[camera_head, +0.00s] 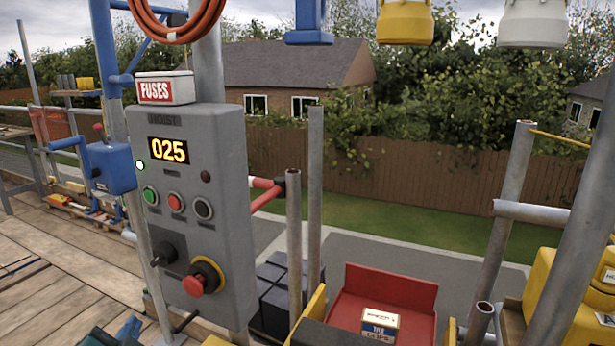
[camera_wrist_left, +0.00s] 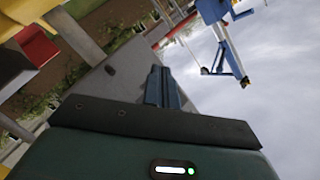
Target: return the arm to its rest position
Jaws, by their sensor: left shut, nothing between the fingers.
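My left gripper (camera_head: 131,326) shows at the bottom left of the head view, partly cut off by the lower edge, in front of the wooden deck and left of the hoist box's foot. In the left wrist view its blue fingers (camera_wrist_left: 163,88) are together, with nothing between them. The dark green wrist housing (camera_wrist_left: 130,155) has a lit white and green lamp. My right gripper shows in neither view.
A grey hoist control box (camera_head: 185,215) reading 025 stands close by on a pole, with a FUSES box (camera_head: 165,88) on top. A red tray (camera_head: 385,300) with a small labelled box (camera_head: 380,323) and steel poles (camera_head: 315,200) stand to the right. Plank deck (camera_head: 60,265) lies left.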

